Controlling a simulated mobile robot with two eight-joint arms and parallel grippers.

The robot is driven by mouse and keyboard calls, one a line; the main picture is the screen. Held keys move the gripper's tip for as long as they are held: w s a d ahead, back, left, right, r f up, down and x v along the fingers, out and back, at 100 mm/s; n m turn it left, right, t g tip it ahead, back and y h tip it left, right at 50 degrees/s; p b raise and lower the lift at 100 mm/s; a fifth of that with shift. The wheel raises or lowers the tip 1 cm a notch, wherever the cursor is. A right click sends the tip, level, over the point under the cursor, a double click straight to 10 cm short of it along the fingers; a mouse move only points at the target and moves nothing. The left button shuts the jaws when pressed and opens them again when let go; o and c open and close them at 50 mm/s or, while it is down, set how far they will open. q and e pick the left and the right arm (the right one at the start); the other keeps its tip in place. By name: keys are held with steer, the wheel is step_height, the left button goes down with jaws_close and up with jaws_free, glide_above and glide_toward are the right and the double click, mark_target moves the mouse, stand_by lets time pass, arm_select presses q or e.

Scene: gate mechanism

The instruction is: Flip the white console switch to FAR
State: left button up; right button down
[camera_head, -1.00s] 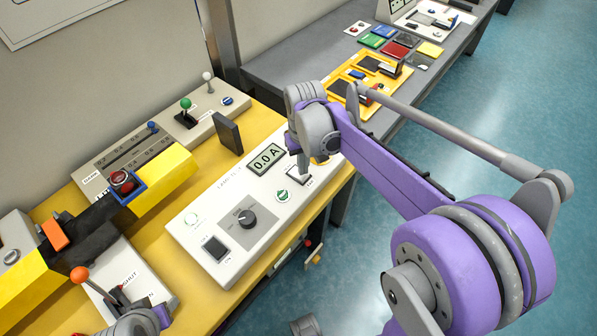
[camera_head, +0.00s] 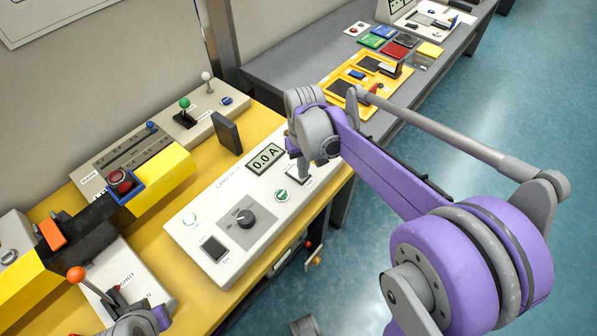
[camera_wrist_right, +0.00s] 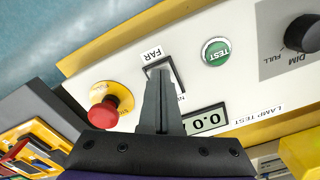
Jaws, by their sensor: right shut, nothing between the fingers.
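The white console (camera_head: 215,262) lies on the yellow bench. Its white switch (camera_head: 298,178), in a dark frame, sits near the far right end and is partly covered by my right gripper (camera_head: 303,166). In the right wrist view the switch's dark frame (camera_wrist_right: 178,74) shows behind the fingers, beside the FAR label (camera_wrist_right: 152,54). My right gripper (camera_wrist_right: 158,76) is shut and empty, with its tips at the switch; contact and the switch's position are hidden. Part of my left gripper (camera_head: 138,322) is at the lower left near the orange-knobbed lever (camera_head: 77,274); its fingers are hidden.
The console also carries a green TEST button (camera_wrist_right: 216,52), a red mushroom button (camera_wrist_right: 110,110) close to my right fingers, a DIM knob (camera_head: 245,217), a 0.0 A display (camera_head: 266,159) and a black switch (camera_head: 214,247). A dark upright plate (camera_head: 228,134) stands behind.

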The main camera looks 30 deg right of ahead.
arm_select(q)
steer(key=shift+s+f, duration=0.25)
arm_select(e)
steer(key=shift+f, duration=0.1)
arm_select(q)
steer(key=shift+w+r+p, duration=0.3)
steer(key=shift+r+p, duration=0.5)
steer(key=shift+p, duration=0.1)
arm_select(e)
steer(key=shift+w+a+r, duration=0.1)
steer(key=shift+w+r, duration=0.1)
steer(key=shift+r, duration=0.95)
steer(key=shift+r+p, duration=1.5)
steer(key=shift+r, duration=0.9)
arm_select(q)
steer(key=r, duration=0.2)
steer(key=w+r, duration=0.1)
steer(key=shift+r, duration=0.4)
arm_select(e)
steer(key=shift+s, duration=0.1)
